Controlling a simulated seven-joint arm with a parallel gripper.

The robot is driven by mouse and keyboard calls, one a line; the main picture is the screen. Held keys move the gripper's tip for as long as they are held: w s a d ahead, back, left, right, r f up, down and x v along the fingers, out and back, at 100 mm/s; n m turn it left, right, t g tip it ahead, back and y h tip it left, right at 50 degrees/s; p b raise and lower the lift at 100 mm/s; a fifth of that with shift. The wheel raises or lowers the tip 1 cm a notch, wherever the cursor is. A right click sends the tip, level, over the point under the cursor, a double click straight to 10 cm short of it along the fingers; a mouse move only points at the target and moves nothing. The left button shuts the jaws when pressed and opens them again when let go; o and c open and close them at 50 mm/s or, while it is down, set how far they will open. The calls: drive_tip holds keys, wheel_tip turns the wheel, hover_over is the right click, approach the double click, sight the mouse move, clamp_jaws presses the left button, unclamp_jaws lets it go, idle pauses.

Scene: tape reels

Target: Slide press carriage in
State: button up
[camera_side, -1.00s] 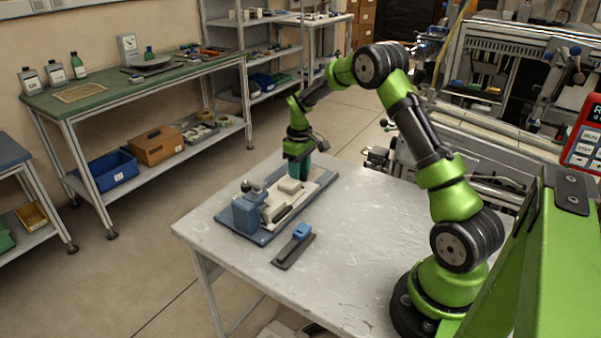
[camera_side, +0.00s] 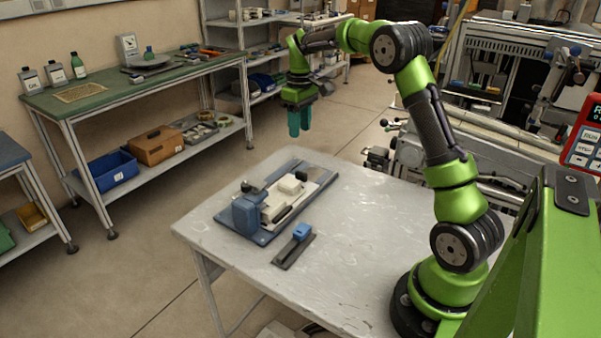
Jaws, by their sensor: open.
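The press (camera_side: 246,214) stands on a blue base plate (camera_side: 262,238) on the table, with a blue upright block at its near left end. The pale press carriage (camera_side: 289,186) sits on the plate to the right of that block, close to it. Whether it touches the block is too small to tell. My gripper (camera_side: 299,132) has teal fingers pointing down. It is open and empty, raised well above the far end of the base plate and apart from the carriage.
A small blue block on a dark flat strip (camera_side: 290,254) lies on the table in front of the press. The grey table top (camera_side: 350,250) is clear to the right. A green-topped bench (camera_side: 110,95) and shelves stand behind.

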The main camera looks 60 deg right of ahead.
wheel_tip(320, 180, up, 2)
drive_tip(key=shift+r, duration=0.1)
idle(0.4)
drive_tip(key=s+a+r+m+t+y, duration=0.1)
drive_tip(key=s+a+r+m+t, duration=0.1)
drive_tip(key=s+a, duration=0.8)
drive_tip(key=s+a+r+m+t+y, duration=0.1)
drive_tip(key=s+a+t, duration=0.4)
drive_tip(key=s+a, duration=0.6)
drive_tip(key=a+r, duration=0.1)
drive_tip(key=a, duration=0.2)
drive_tip(key=shift+s+a+r+m, duration=0.15)
drive_tip(key=shift+s+r+m, duration=0.15)
drive_tip(key=shift+m, duration=0.1)
